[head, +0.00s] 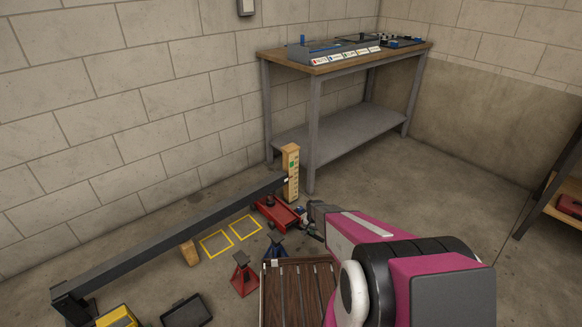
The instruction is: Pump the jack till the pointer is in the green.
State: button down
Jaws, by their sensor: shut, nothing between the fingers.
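A red floor jack (276,211) sits on the floor under the far end of a long dark beam (180,236). A wooden post (291,160) with a scale and a green patch stands by that end. A small white pointer (286,179) at the beam's end appears lower than the green patch. My gripper (303,213) is shut and empty, low beside the right end of the jack. The jack's handle is not clear; my gripper and arm crowd that spot, and I cannot tell whether they touch.
A red jack stand (244,275) and a blue one (276,246) stand near two yellow floor squares (216,243). A slatted wooden board (264,300) lies close to my arm. A workbench (345,60) stands behind. Floor to the right is clear up to a shelf (548,205).

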notch_tip(320, 180, up, 12)
jog(key=shift+r, duration=0.2)
dwell(0.4)
jog(key=shift+f, duration=0.1)
jog(key=shift+f, duration=7.85)
notch_tip(320, 180, up, 16)
jog(key=shift+f, duration=0.1)
jog(key=shift+w+f, duration=0.1)
jog(key=shift+f, duration=7.85)
notch_tip(320, 180, up, 16)
